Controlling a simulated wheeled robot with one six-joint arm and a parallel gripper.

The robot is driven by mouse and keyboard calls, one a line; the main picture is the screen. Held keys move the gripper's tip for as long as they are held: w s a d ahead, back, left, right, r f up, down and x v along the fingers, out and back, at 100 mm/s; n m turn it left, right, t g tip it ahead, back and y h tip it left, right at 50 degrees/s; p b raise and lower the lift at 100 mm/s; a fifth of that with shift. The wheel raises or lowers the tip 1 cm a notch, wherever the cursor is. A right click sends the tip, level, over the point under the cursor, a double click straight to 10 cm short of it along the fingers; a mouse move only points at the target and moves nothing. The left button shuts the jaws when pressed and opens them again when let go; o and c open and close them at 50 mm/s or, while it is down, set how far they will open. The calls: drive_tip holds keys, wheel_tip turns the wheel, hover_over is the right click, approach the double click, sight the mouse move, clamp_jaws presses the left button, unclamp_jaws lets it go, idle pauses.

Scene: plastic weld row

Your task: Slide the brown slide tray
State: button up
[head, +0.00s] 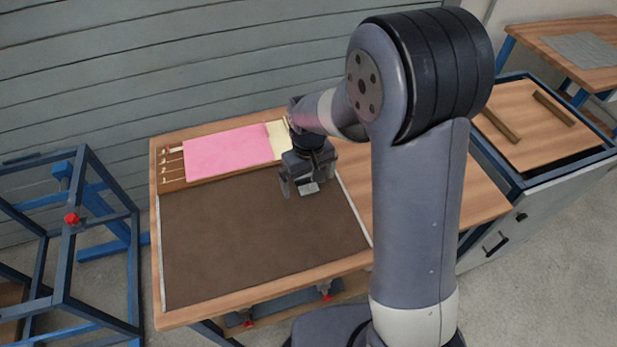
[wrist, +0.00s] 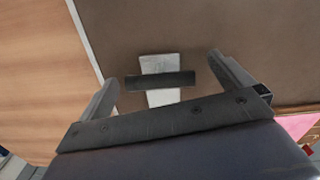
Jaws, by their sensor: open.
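The brown slide tray (head: 240,240) is a wide, flat, dark brown panel on the wooden table, between two pale strips at its left and right sides. Its brown surface fills much of the wrist view (wrist: 220,30). A pale plate (wrist: 161,63) with a dark bar (wrist: 153,80) across it lies on the brown surface. My gripper (head: 304,187) is over the tray's far right part, pointing down. In the wrist view my gripper (wrist: 163,72) is open, with one finger on each side of the bar. I cannot tell whether the fingers touch it.
A pink sheet (head: 228,151) and a cream piece (head: 279,136) lie behind the tray, beside several small rods. A blue frame with a red knob (head: 72,218) stands at left. A wood-topped cabinet (head: 515,125) stands at right. A grey wall is behind.

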wheel_tip(320, 180, up, 11)
idle(0.5)
drive_tip(key=shift+f, duration=0.2)
wheel_tip(320, 180, down, 10)
drive_tip(key=shift+f, duration=0.4)
drive_tip(key=shift+s+d, duration=0.25)
drive_tip(key=shift+s, duration=0.65)
drive_tip(key=shift+w, duration=0.1)
